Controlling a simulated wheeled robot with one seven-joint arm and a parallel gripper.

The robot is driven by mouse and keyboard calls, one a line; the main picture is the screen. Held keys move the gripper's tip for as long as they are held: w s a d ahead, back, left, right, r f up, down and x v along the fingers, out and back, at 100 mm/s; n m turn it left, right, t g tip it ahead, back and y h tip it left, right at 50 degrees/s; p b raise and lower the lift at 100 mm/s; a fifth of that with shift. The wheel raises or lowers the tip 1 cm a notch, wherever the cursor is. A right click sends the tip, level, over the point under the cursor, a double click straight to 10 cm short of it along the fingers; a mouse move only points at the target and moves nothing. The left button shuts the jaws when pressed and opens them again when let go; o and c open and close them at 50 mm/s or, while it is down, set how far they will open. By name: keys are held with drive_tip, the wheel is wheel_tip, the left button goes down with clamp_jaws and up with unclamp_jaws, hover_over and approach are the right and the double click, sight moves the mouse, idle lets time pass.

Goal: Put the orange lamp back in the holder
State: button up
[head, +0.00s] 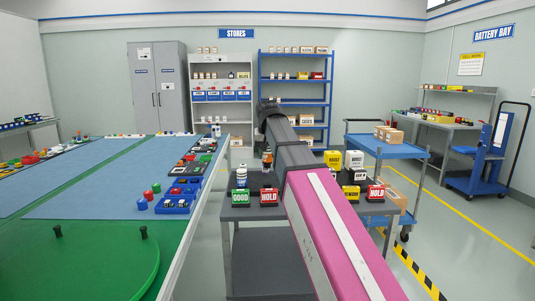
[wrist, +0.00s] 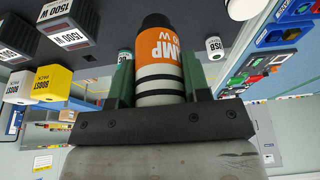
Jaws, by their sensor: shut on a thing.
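The orange lamp (wrist: 172,50), a cylinder with an orange and white label, black bands and a dark end, fills the middle of the wrist view. My gripper (wrist: 160,80) is shut on its banded part, one green finger on each side. In the head view my pink arm reaches forward and its dark wrist bends down over the small grey table. A small orange and dark item (head: 267,158) shows below the wrist there; I cannot tell whether it is the held lamp. I cannot make out which fixture is the holder.
The grey table (head: 240,214) carries a green GOOD box (head: 241,197), a red HOLD box (head: 269,196) and yellow boxes (head: 333,160). Left of it, the blue-topped line (head: 100,180) has blue trays (head: 182,187) near its edge. A blue cart (head: 390,148) stands at right.

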drive_tip(key=shift+w+f, duration=0.1)
drive_tip(key=shift+w, duration=0.35)
drive_tip(key=shift+f, duration=3.8)
drive_tip(key=shift+f, duration=1.3)
drive_tip(key=o, duration=1.1)
